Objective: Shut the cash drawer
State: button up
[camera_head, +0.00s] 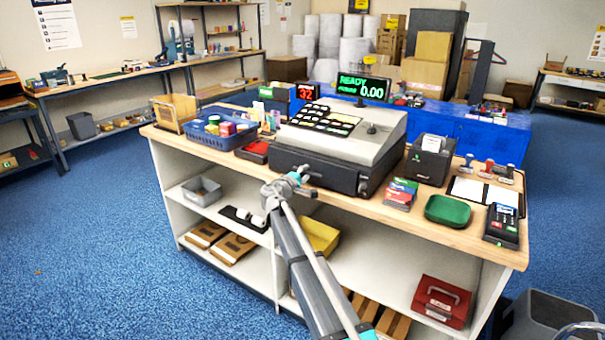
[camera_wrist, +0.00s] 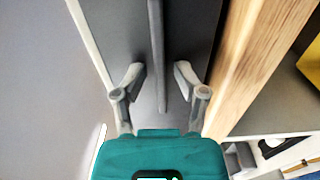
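The cash register (camera_head: 345,125) stands on the wooden counter, with a dark cash drawer (camera_head: 335,173) under its pale keyboard body. In the head view no open tray shows, and I cannot tell whether the drawer stands slightly out. My gripper (camera_head: 301,176) is at the drawer's front, towards its left part. In the wrist view my gripper (camera_wrist: 158,70) is open, its two grey fingertips apart. They point at the dark drawer front (camera_wrist: 190,35), on either side of a long thin grey bar (camera_wrist: 157,45). Whether they touch the front is unclear.
The counter top (camera_head: 425,216) runs just below the drawer. A blue basket (camera_head: 217,138) and a small red-and-black item (camera_head: 256,152) stand left of the register. Coloured packs (camera_head: 400,194), a green tray (camera_head: 447,211) and a card terminal (camera_head: 502,226) lie to the right.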

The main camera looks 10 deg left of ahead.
jog(key=v, duration=1.2)
dwell(0.3)
jog(key=s+d+f+m+g+h, duration=0.1)
jog(key=d+f+m+g, duration=0.15)
jog(key=d, duration=0.45)
jog(key=s+d+f+m+g+h, duration=0.1)
jog(key=d+f+m+g, duration=0.15)
jog(key=d, duration=0.55)
jog(key=s+d+f+m+g+y, duration=0.2)
jog(key=s+d+f+m+g, duration=0.15)
jog(key=s+d+f, duration=0.4)
jog(key=s+d+f+m+g+y, duration=0.2)
jog(key=s+d+f+g, duration=0.25)
jog(key=s+d, duration=0.65)
jog(key=s+d+f+m+g+y, duration=0.25)
jog(key=s+d+y, duration=0.25)
jog(key=s, duration=0.4)
notch_tip(320, 180, up, 14)
jog(key=g+p, duration=0.1)
jog(key=p, duration=1.2)
